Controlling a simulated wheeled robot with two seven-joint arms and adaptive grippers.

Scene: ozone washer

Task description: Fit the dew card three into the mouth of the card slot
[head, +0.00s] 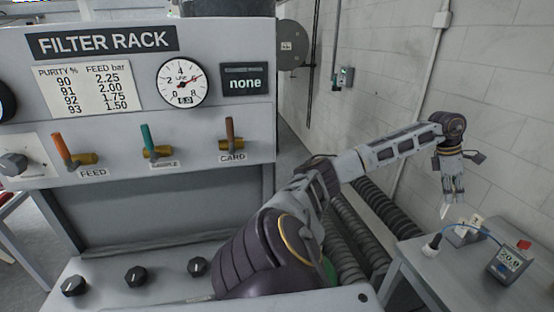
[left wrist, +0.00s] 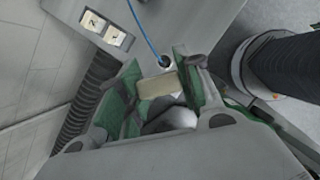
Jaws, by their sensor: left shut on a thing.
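My left gripper (head: 453,193) is at the right of the head view, above the small side table, pointing down. It is shut on a small pale card, the dew card (head: 444,211), whose lower end hangs below the fingers. In the left wrist view the pale card (left wrist: 160,86) sits between the green-padded fingers of my left gripper (left wrist: 162,92). A small block with white pieces (head: 468,229) stands on the table just below; I cannot tell whether it is the card slot. Two light rectangles (left wrist: 104,29) show in the left wrist view. My right gripper is not in view.
Ribbed hoses (head: 390,215) run beside the table. The filter rack panel (head: 230,125) stands at the left.

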